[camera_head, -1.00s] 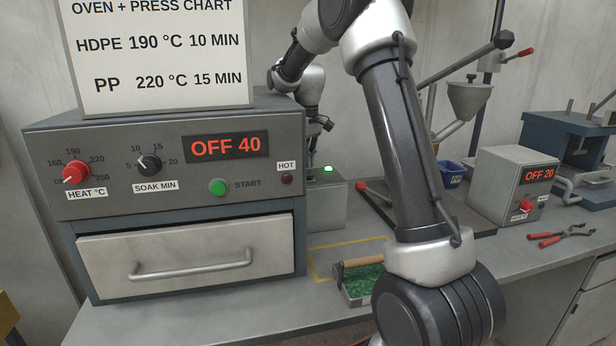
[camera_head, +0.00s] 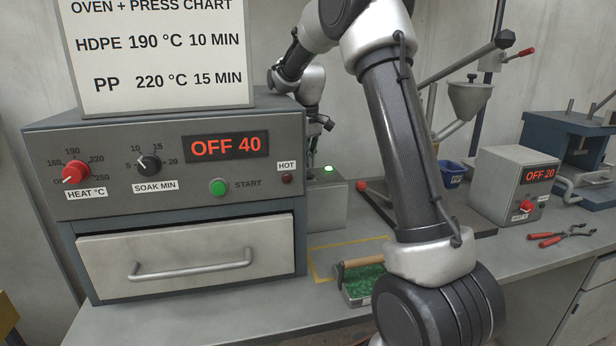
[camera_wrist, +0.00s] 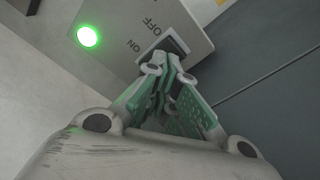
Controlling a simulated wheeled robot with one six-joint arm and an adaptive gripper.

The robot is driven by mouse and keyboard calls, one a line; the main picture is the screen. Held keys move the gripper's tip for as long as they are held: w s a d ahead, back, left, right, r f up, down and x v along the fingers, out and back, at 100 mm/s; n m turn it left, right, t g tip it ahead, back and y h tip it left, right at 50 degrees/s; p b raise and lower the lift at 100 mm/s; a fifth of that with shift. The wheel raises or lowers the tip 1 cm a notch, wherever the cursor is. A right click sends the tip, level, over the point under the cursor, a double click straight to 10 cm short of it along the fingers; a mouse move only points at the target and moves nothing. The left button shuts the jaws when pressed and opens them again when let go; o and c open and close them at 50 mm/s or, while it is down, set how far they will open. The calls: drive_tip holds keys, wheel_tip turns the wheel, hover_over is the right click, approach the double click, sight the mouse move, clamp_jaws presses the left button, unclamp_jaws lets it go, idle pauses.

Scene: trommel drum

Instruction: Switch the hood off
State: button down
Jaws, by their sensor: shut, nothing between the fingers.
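The hood's switch box (camera_head: 327,205) is a grey box behind the oven's right side. Its green lamp (camera_head: 328,169) is lit, and the lamp also shows lit in the wrist view (camera_wrist: 88,37). In the wrist view a dark switch (camera_wrist: 178,47) sits in the box's top beside the printed words ON and OFF. My gripper (camera_wrist: 165,66) is shut and empty, with its fingertips right at the switch and covering part of it. Whether they touch it, and which way it is tipped, I cannot tell. In the head view my gripper (camera_head: 322,122) is above the box, partly hidden by the oven.
The oven (camera_head: 180,180), with a chart (camera_head: 160,60) on top, stands left of the box. A tray of green granules (camera_head: 362,283) lies in front. A small control unit (camera_head: 505,190) and red-handled pliers (camera_head: 560,236) are at the right.

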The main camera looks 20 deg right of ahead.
sight(309, 175)
drive_tip(key=shift+s+r+g, duration=0.2)
drive_tip(key=shift+s+r, duration=0.15)
drive_tip(key=shift+r, duration=0.3)
drive_tip(key=shift+s+r+g, duration=0.2)
drive_tip(key=shift+s+r, duration=0.1)
drive_tip(key=shift+r, duration=0.35)
drive_tip(key=shift+s+r, duration=0.2)
drive_tip(key=shift+r, duration=0.1)
drive_tip(key=s+a+r+m+t, duration=0.15)
drive_tip(key=s+r, duration=0.25)
drive_tip(key=s, duration=0.9)
drive_tip(key=s+r+m+t, duration=0.15)
drive_tip(key=s+r, duration=0.25)
drive_tip(key=s, duration=0.9)
drive_tip(key=s+f+t, duration=0.1)
drive_tip(key=s+f, duration=0.3)
drive_tip(key=s, duration=0.6)
drive_tip(key=shift+a+f+m, duration=0.15)
drive_tip(key=shift+f+m, duration=0.15)
drive_tip(key=shift+w, duration=0.1)
